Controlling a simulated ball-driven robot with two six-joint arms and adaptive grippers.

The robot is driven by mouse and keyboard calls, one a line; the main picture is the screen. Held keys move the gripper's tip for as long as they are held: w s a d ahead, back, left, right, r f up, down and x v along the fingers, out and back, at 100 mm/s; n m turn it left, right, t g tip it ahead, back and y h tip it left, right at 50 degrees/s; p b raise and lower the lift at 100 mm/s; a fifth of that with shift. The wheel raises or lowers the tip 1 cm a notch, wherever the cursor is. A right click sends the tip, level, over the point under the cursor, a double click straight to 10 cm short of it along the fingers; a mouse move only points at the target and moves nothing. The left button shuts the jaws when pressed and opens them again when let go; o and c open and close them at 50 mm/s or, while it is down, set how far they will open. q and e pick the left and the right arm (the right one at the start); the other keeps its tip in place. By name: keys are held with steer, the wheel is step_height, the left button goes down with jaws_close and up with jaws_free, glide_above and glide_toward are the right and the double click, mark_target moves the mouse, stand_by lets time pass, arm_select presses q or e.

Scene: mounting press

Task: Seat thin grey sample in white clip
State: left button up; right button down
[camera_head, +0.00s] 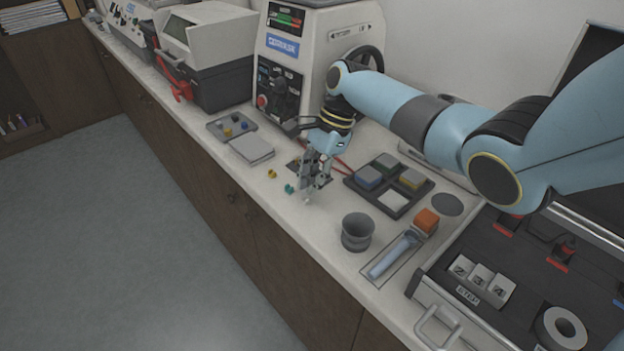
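My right gripper (309,192) points down over the white counter, its fingertips close to the counter top. It is small in the picture, and I cannot tell whether it is open or shut, or whether it holds anything. A small whitish spot at its fingertips may be the white clip, but I cannot make it out. A yellow clip-like piece (272,174) and a green one (289,188) lie on the counter just left of the gripper. I cannot pick out the thin grey sample. My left gripper is not in view.
A dark tray (381,206) with several coloured lids stands right of the gripper. A grey pad (251,149) and small-parts tray (218,130) lie left. The press (292,75) stands behind.

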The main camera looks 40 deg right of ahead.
steer(key=shift+f, duration=0.4)
stand_by(0.4)
steer(key=shift+f, duration=0.2)
stand_by(0.4)
steer(key=c, duration=1.2)
jaws_free()
steer(key=shift+o, duration=0.2)
steer(key=shift+r+p, duration=0.15)
steer(key=shift+p, duration=0.2)
step_height(320, 180, up, 7)
steer(key=p, duration=0.8)
